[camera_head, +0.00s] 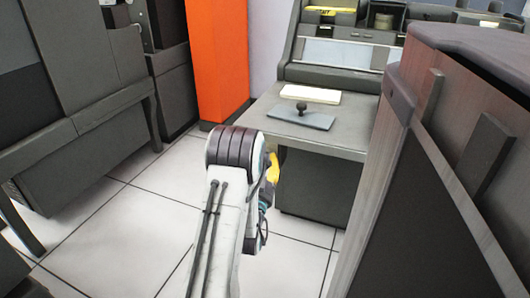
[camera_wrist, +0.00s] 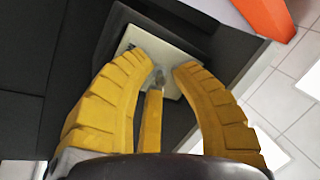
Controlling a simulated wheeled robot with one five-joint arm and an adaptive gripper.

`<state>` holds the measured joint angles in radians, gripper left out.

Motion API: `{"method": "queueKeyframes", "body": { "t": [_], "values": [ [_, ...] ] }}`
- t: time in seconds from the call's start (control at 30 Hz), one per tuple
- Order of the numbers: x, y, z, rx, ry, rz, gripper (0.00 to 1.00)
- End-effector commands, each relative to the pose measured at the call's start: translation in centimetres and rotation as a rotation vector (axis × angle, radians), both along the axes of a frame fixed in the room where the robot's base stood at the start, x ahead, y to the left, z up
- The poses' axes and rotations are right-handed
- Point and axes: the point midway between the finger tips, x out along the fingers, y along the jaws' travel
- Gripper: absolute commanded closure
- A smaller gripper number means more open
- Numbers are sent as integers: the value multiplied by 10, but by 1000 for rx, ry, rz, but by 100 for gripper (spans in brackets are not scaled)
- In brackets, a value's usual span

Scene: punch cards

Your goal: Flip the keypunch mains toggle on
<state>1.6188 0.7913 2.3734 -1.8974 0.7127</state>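In the wrist view, a small cream switch plate (camera_wrist: 152,42) is fixed on a dark panel, with a small grey toggle (camera_wrist: 159,76) near its middle. My gripper (camera_wrist: 159,64) has its yellow fingers spread around the toggle. The lower finger's tip is close to the toggle, and I cannot tell whether it touches. The toggle's on or off position is not clear. In the head view, part of a yellow finger (camera_head: 272,168) shows beside my arm, near the keypunch desk (camera_head: 345,134). The switch plate is hidden there.
On the desk lie a cream card stack (camera_head: 312,93) and a grey plate with a black knob (camera_head: 302,117). A wood-sided dark cabinet (camera_head: 455,140) stands close on the right. An orange column (camera_head: 218,60) is behind. Tiled floor (camera_head: 130,225) is clear on the left.

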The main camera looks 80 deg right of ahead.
Motion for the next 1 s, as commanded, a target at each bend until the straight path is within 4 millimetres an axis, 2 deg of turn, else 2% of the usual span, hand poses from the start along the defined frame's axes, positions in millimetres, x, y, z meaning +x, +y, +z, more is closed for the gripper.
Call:
{"method": "queueKeyframes", "body": {
  "t": [0.43, 0.47, 0.73, 1.0],
  "values": [
    [-1, 2, 1, 0, 1, -2, 80],
    [-1, 2, 1, 0, 1, -2, 77],
    [-1, 2, 1, 0, 1, -2, 100],
    [-1, 2, 1, 0, 0, -1, 100]
  ]
}}
